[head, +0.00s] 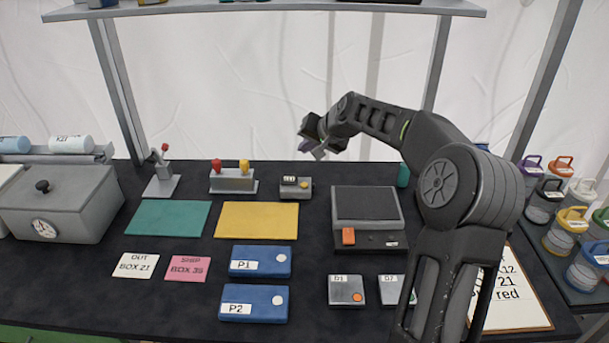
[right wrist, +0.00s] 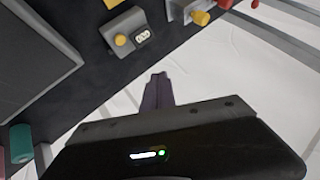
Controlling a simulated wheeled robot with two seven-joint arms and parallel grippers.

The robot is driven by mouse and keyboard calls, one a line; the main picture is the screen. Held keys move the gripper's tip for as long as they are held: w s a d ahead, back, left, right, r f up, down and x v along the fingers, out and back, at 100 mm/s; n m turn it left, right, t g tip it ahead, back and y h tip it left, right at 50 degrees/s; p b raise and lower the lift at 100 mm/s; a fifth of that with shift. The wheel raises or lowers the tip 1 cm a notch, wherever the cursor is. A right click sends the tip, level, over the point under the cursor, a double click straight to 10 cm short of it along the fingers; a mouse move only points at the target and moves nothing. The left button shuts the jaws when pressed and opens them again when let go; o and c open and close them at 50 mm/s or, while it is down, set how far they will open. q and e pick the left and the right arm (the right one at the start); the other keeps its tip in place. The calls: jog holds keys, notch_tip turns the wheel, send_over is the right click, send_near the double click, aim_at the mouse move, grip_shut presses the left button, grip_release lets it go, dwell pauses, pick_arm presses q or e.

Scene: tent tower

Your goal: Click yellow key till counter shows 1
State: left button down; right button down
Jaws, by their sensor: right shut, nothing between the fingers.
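The counter (head: 296,188) is a small grey box at the back middle of the table, with a round yellow key (head: 305,187) on its right and a small display on top. In the right wrist view the counter (right wrist: 125,32) is at the upper left, with the yellow key (right wrist: 121,40) beside the display (right wrist: 142,35); its digits are too small to read surely. My right gripper (head: 308,147) is shut and empty, up above and behind the counter in the head view. Its closed fingers (right wrist: 157,88) are apart from the key. My left gripper is not in view.
A grey box with red and yellow knobs (head: 233,181) stands left of the counter. A scale-like device (head: 366,205) with an orange button stands to the right. A yellow mat (head: 257,219) lies in front. A shelf (head: 270,7) spans above.

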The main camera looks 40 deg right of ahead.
jog(key=b, duration=0.5)
send_over(306, 186)
notch_tip(306, 186, down, 7)
jog(key=shift+f, duration=0.2)
jog(key=shift+f+b, duration=0.6)
jog(key=shift+f, duration=0.1)
dwell(1.5)
jog(key=shift+f+b, duration=0.3)
jog(key=shift+b, duration=0.15)
jog(key=shift+f+b, duration=0.5)
jog(key=shift+f, duration=0.05)
dwell(0.5)
jog(key=shift+r, duration=0.1)
jog(key=shift+r+p, duration=0.65)
jog(key=shift+r, duration=0.2)
